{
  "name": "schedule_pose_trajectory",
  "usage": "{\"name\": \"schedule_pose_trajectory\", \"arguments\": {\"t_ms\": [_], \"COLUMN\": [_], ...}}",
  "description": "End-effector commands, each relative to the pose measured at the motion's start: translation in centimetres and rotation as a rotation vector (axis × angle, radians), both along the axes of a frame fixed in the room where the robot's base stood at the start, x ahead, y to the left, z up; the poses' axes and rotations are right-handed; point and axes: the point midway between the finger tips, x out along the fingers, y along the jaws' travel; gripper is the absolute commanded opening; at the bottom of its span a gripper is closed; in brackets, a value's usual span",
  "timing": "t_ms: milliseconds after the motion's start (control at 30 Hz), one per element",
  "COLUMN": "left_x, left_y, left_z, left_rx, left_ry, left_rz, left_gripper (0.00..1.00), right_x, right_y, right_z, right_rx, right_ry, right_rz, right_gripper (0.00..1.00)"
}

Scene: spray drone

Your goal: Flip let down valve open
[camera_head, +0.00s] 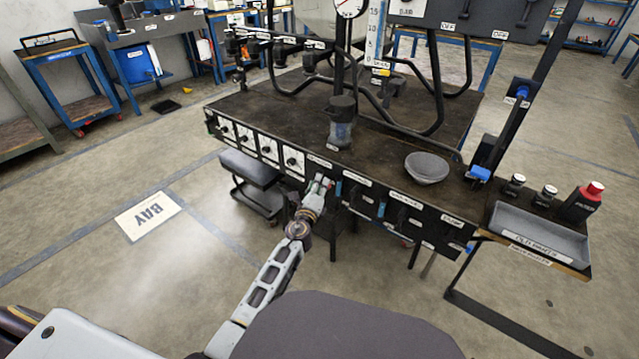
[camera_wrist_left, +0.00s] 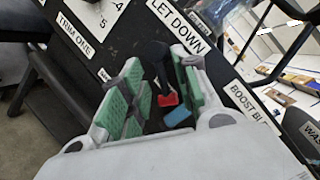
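The bench front panel carries a LET DOWN label (camera_wrist_left: 176,25). Below that label in the left wrist view, a dark valve part with a small red piece (camera_wrist_left: 168,97) shows between my fingers. My left gripper (camera_wrist_left: 158,95) has its green-padded fingers apart on either side of the red piece; I cannot tell if either finger touches it. In the head view my left gripper (camera_head: 319,184) is at the panel front and covers most of this valve. How the valve is turned is not clear. My right gripper is not in view.
A blue handle (camera_wrist_left: 178,117) sits close by, toward the BOOST label (camera_wrist_left: 252,108). Dials (camera_head: 292,160) line the panel to the left. A grey tray (camera_head: 535,235) juts out at right.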

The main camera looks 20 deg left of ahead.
Motion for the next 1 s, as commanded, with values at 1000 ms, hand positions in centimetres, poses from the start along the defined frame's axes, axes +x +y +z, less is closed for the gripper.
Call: {"name": "schedule_pose_trajectory", "arguments": {"t_ms": [1000], "left_x": [2.2], "left_y": [0.1], "left_z": [0.0], "left_rx": [0.000], "left_ry": [0.001], "left_rz": [0.001], "left_gripper": [0.01], "right_x": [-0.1], "right_y": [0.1], "right_z": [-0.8], "right_rx": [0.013], "right_ry": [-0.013], "right_rz": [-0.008], "right_gripper": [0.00]}}
